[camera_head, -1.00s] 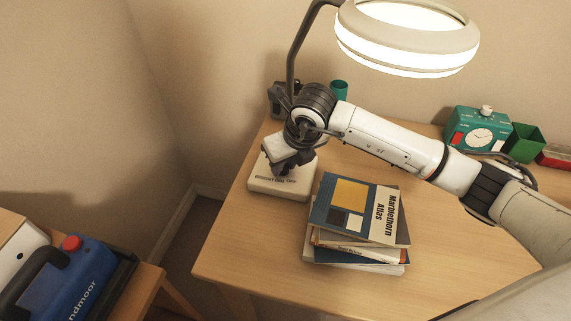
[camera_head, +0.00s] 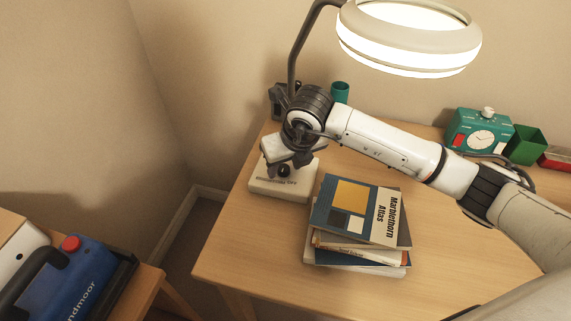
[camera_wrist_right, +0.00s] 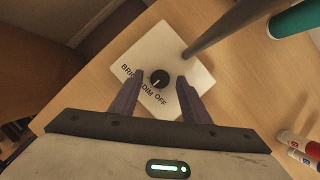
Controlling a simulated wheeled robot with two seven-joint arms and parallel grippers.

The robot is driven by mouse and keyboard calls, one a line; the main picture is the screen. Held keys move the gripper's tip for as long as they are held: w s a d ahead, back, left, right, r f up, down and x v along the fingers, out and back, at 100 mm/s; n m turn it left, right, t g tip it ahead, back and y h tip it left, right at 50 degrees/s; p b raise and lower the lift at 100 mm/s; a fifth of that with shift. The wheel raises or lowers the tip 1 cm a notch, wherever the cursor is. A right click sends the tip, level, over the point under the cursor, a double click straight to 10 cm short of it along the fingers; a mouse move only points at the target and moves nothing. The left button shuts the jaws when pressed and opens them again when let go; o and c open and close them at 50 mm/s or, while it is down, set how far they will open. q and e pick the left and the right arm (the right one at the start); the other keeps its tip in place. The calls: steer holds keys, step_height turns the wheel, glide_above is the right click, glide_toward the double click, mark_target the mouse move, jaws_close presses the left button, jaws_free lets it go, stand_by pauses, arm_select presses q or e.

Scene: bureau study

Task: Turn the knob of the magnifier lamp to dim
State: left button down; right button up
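The magnifier lamp has a lit white ring head (camera_head: 405,45), a dark curved arm and a white square base (camera_head: 262,185) on the desk. The base also shows in the right wrist view (camera_wrist_right: 150,50). Its round black knob (camera_wrist_right: 160,78) has a white pointer mark directed to the lower left, roughly at the printed word DIM, between BRIGHT and OFF. The knob also shows in the head view (camera_head: 284,171). My right gripper (camera_head: 287,158) is open above the base. In the wrist view its fingers (camera_wrist_right: 160,84) are on either side of the knob, apart from it. My left gripper is out of view.
A stack of books (camera_head: 358,225) lies just right of the lamp base. A teal clock (camera_head: 479,131), a green box (camera_head: 525,145) and a teal cup (camera_head: 340,92) stand farther back. A blue case (camera_head: 75,285) sits on another table at lower left.

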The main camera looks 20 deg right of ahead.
steer(key=v, duration=0.7)
steer(key=shift+r, duration=0.25)
steer(key=shift+s+d, duration=0.1)
